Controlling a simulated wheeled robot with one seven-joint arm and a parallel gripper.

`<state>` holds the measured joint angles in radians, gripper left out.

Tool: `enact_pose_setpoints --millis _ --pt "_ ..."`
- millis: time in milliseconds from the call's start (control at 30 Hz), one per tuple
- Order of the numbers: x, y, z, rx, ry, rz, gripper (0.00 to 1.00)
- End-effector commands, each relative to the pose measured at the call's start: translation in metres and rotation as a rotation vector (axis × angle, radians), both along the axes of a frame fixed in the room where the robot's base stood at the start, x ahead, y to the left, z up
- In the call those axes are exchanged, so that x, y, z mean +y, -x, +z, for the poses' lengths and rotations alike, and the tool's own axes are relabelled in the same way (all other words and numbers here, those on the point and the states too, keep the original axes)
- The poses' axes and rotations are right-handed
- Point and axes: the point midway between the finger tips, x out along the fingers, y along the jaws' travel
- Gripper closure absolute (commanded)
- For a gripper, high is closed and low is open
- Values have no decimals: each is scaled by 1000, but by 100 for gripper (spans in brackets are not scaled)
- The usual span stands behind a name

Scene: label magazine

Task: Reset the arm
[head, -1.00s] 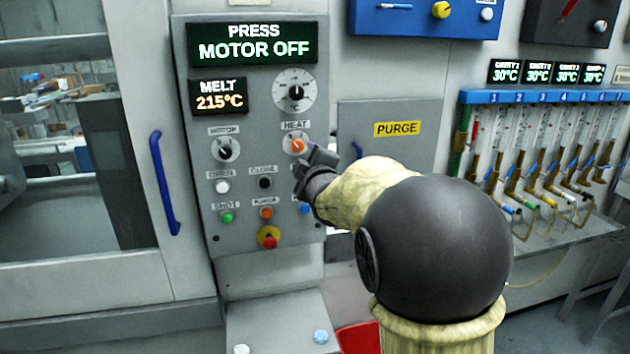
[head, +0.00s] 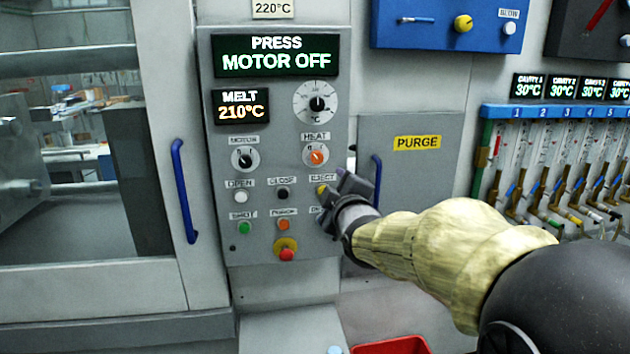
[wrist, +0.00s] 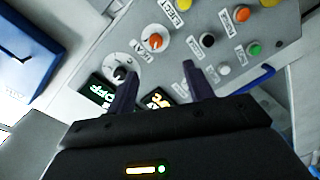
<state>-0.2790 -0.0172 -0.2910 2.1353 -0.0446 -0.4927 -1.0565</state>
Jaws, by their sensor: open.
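My gripper (head: 334,203) is in front of the lower right part of the grey press control panel (head: 222,170), beside the yellow eject button (head: 321,189). The panel shows there too, with the orange heat knob (wrist: 155,42) beyond the fingers. I cannot tell the exact gap between the fingertips and the panel.
A glazed press door with a blue handle (head: 183,190) is left of the panel. A grey purge cover (head: 410,180) is to the right. A red bin (head: 392,346) stands below. The blue manifold (head: 560,112) with several tubes is at the right.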

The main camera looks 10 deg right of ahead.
Motion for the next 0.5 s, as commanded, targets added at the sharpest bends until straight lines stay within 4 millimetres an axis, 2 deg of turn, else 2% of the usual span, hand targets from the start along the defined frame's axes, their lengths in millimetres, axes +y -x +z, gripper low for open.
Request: enact_pose_setpoints --millis 67,167,267,400,500 --pt "-1 4 -13 73 -55 -8 48" --pt "-1 18 -45 231 -183 -39 48" --pt "-1 46 -87 442 -353 -113 48" --pt "-1 105 -142 740 -581 -290 48" --pt "0 156 -171 929 -725 -456 48"
